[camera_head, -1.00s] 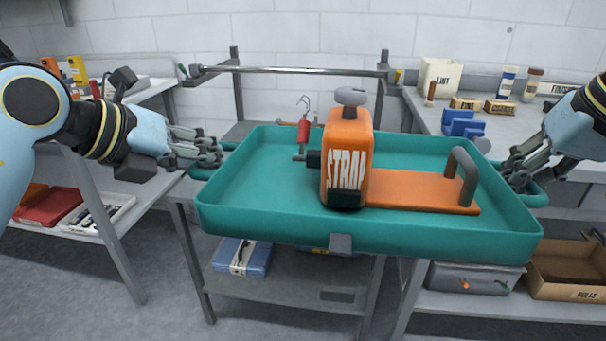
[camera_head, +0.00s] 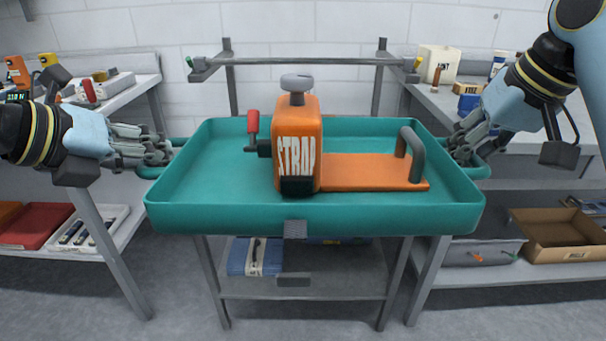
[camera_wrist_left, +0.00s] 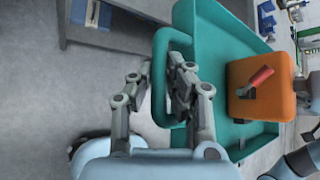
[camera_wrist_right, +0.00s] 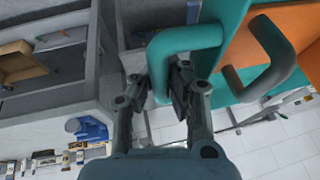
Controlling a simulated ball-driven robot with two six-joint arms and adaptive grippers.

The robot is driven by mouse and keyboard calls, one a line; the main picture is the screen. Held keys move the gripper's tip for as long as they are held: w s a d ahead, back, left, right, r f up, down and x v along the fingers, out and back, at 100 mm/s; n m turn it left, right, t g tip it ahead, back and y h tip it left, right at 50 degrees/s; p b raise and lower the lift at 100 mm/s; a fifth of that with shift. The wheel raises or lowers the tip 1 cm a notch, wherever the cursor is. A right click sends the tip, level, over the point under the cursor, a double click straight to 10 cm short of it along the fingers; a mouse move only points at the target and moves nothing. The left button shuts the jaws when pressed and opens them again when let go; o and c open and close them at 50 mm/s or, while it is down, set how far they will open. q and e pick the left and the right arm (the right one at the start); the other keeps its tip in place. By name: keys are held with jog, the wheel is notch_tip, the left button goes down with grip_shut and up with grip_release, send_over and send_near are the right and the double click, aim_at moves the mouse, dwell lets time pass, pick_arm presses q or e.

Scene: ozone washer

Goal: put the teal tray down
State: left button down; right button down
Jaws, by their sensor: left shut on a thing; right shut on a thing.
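The teal tray (camera_head: 220,212) is level in the head view, held by its two end handles in front of a grey metal stand (camera_head: 330,285). An orange strapping tool (camera_head: 298,145) with a grey knob, a red-handled lever and a flat orange base stands in it. My left gripper (camera_head: 165,150) is shut on the tray's left handle, which also shows in the left wrist view (camera_wrist_left: 160,75). My right gripper (camera_head: 460,152) is shut on the right handle, also seen in the right wrist view (camera_wrist_right: 160,70). The tray hides the stand's upper part.
A bench with red and white trays (camera_head: 40,230) stands at left. A bench at right holds a lint box (camera_head: 438,65) on top and a cardboard box (camera_head: 555,235) below. A rail (camera_head: 310,61) runs behind the tray. A blue package (camera_head: 255,257) lies on the stand's lower shelf.

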pick_arm(q)
jog(key=shift+w+a+f, duration=0.1)
jog(key=shift+a, duration=0.05)
pick_arm(e)
jog(key=shift+d, duration=0.25)
